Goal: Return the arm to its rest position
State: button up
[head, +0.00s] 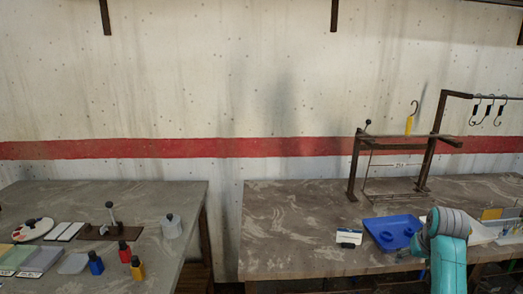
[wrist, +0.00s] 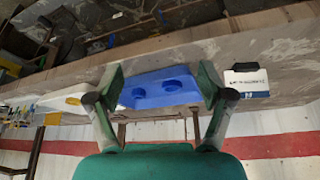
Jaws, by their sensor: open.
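My gripper (wrist: 160,84) shows in the wrist view with its two fingers spread wide apart. Nothing is between them, and it is empty. Beyond the fingers lies the blue tray (wrist: 150,97) with round blue shapes in it, apart from the gripper. In the head view my teal and grey arm (head: 447,246) is at the lower right, just right of the blue tray (head: 376,222), over the right bench (head: 300,225). My fingers cannot be made out in the head view.
A dark metal rack (head: 353,170) stands behind the tray, with a yellow-handled hook (head: 410,124) on it. Several black hooks (head: 477,110) hang from a rail at right. A white card (head: 349,234) lies left of the tray. The left bench (head: 185,200) holds bottles. A gap separates the benches.

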jog(key=s+a+f+t, duration=0.1)
jog(key=s+a+f, duration=0.35)
jog(key=f, duration=0.45)
jog(key=s+a+f+t, duration=0.1)
jog(key=s+a+f, duration=0.35)
jog(key=f, duration=0.45)
jog(key=s+a+f+n+t, duration=0.1)
jog(key=s+a+f, duration=0.35)
jog(key=s, duration=0.35)
jog(key=s+a+f+t, duration=0.2)
jog(key=s+a+f, duration=0.25)
jog(key=s, duration=0.25)
jog(key=s+a+r+t, duration=0.1)
jog(key=s+a, duration=0.3)
jog(key=s, duration=0.7)
jog(key=s+a+r+n+t, duration=0.1)
jog(key=s+a+r+t, duration=0.1)
jog(key=s+r, duration=0.7)
jog(key=s+a+r+n+t+y, duration=0.1)
jog(key=s+a+r+t, duration=0.1)
jog(key=s+r, duration=0.7)
jog(key=v, duration=0.4)
jog(key=shift+a+f, duration=0.2)
jog(key=shift+a, duration=0.2)
